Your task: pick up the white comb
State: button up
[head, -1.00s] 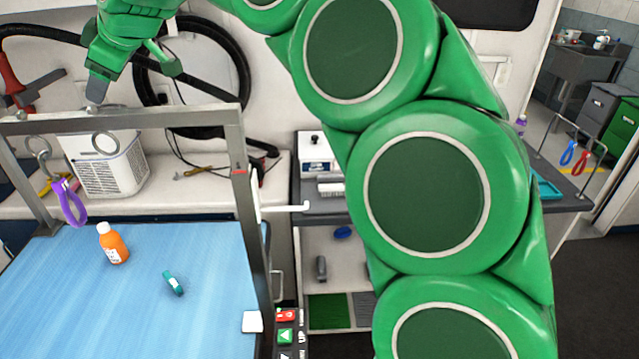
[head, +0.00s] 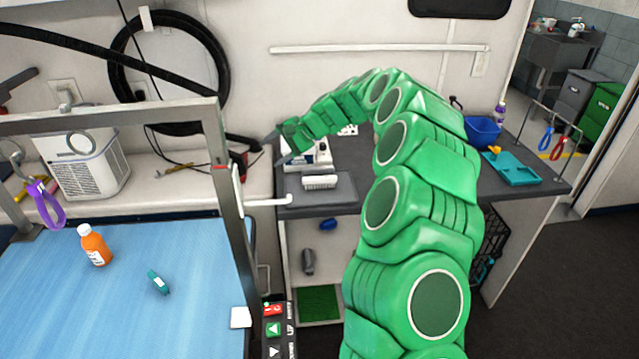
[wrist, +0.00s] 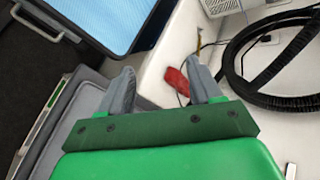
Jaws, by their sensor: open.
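A white comb-like piece with a toothed lower edge (head: 320,182) lies on the grey tray (head: 342,193) on the dark counter in the head view; I take it to be the white comb. My gripper (head: 273,148) is up and left of it, above the counter's left end, apart from it. In the wrist view my gripper (wrist: 161,72) has its two grey fingers spread, with nothing held between them. I cannot make out the comb in the wrist view.
A white-fronted box stands behind the tray, partly behind my arm. A red object (wrist: 177,80) lies near one finger. The grooming table's metal post (head: 232,215) rises left of the counter. A blue bowl (head: 482,131) and teal tray (head: 511,168) are at right.

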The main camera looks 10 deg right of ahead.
aim_at(322, 177)
jog(key=w+d+f+m+t, duration=0.1)
jog(key=d+f+m, duration=0.3)
jog(key=d, duration=0.3)
jog(key=d+f+m+t, duration=0.1)
jog(key=d+f+m, duration=0.2)
jog(key=d+m, duration=0.2)
jog(key=w+d+f+m+t+y, duration=0.1)
jog(key=d+f+m, duration=0.3)
jog(key=d, duration=0.5)
jog(key=shift+w+d+f, duration=0.25)
jog(key=shift+w+f, duration=0.05)
jog(key=shift+f, duration=0.05)
jog(key=shift+a+r+x, duration=0.1)
jog(key=shift+r+x, duration=0.05)
jog(key=shift+x, duration=1.75)
jog(key=shift+a+r+x, duration=0.15)
jog(key=shift+r+x, duration=0.05)
jog(key=shift+x, duration=1.7)
jog(key=shift+s, duration=0.1)
grip_shut()
